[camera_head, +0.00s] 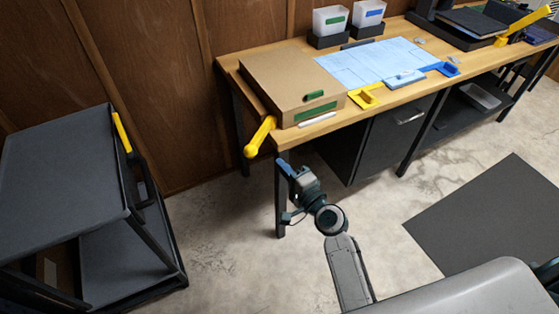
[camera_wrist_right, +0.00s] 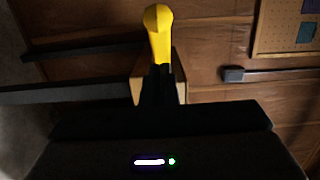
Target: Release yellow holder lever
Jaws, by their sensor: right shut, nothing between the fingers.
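A yellow lever (camera_head: 260,136) sticks out at the left front corner of the workbench, beside the cardboard box, its rounded end pointing down and outward. It also shows in the right wrist view (camera_wrist_right: 159,32), straight beyond the fingers. My right gripper (camera_head: 284,166) is shut and empty, low beside the bench's front left leg, below and right of the lever in the head view. In the wrist view its dark fingertips overlap the lever's lower part; I cannot tell whether they touch. A yellow holder (camera_head: 366,96) and a blue holder (camera_head: 441,69) sit along the blue sheet's front edge.
The wooden bench (camera_head: 400,105) carries a cardboard box (camera_head: 292,82), a blue sheet (camera_head: 370,62) and white bins (camera_head: 330,20). A dark shelf cart (camera_head: 65,155) with a yellow handle (camera_head: 122,132) stands left. Bare floor lies between cart and bench; a dark mat (camera_head: 490,215) lies right.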

